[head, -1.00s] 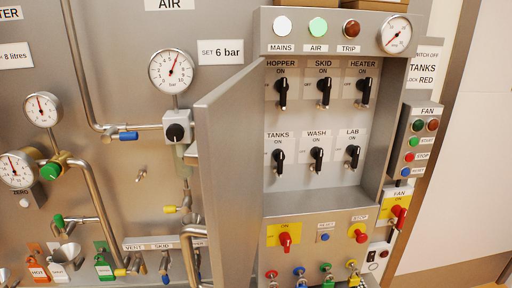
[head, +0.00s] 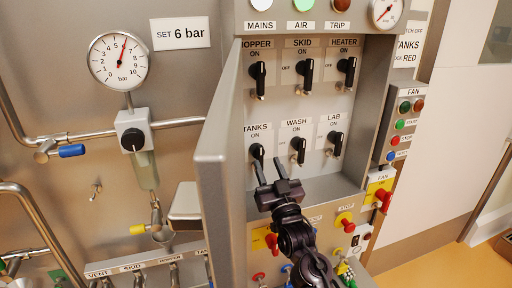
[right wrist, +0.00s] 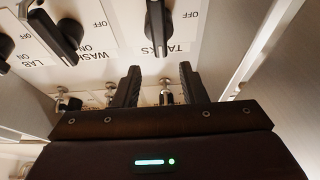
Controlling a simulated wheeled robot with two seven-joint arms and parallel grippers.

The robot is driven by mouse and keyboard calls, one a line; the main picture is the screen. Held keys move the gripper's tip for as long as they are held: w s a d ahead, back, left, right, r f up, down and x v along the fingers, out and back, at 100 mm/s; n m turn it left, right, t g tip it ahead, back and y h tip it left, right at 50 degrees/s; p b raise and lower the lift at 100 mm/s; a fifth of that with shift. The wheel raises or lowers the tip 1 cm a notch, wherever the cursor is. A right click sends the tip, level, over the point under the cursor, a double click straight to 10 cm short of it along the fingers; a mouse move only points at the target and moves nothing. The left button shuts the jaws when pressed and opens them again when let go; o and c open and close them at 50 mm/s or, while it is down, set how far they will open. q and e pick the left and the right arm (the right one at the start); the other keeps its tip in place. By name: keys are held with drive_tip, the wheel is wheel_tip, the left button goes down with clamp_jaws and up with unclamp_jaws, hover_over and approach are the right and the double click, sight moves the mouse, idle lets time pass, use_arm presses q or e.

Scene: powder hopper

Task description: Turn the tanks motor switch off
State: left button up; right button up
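The TANKS switch (head: 257,152) is a black handle in the lower left of the open control cabinet (head: 330,190). It stands upright, toward its ON label; OFF is marked at its side. It also shows at the top middle of the right wrist view (right wrist: 158,28). My right gripper (head: 270,167) is open and empty, just below and in front of this switch. In the right wrist view its two fingers (right wrist: 160,84) are spread, roughly lined up with the handle and apart from it. My left gripper is not in view.
The WASH switch (head: 298,150) and LAB switch (head: 335,144) stand close to the right. The open cabinet door (head: 215,185) rises just left of my right gripper. Buttons and a red knob (head: 271,241) sit below the cabinet.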

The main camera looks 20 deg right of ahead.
sight(261, 150)
drive_tip(key=p+x, duration=0.2)
drive_tip(key=x, duration=0.4)
drive_tip(key=shift+w, duration=0.3)
drive_tip(key=shift+w+r, duration=0.1)
drive_tip(key=shift+w, duration=0.25)
drive_tip(key=shift+c, duration=0.2)
clamp_jaws()
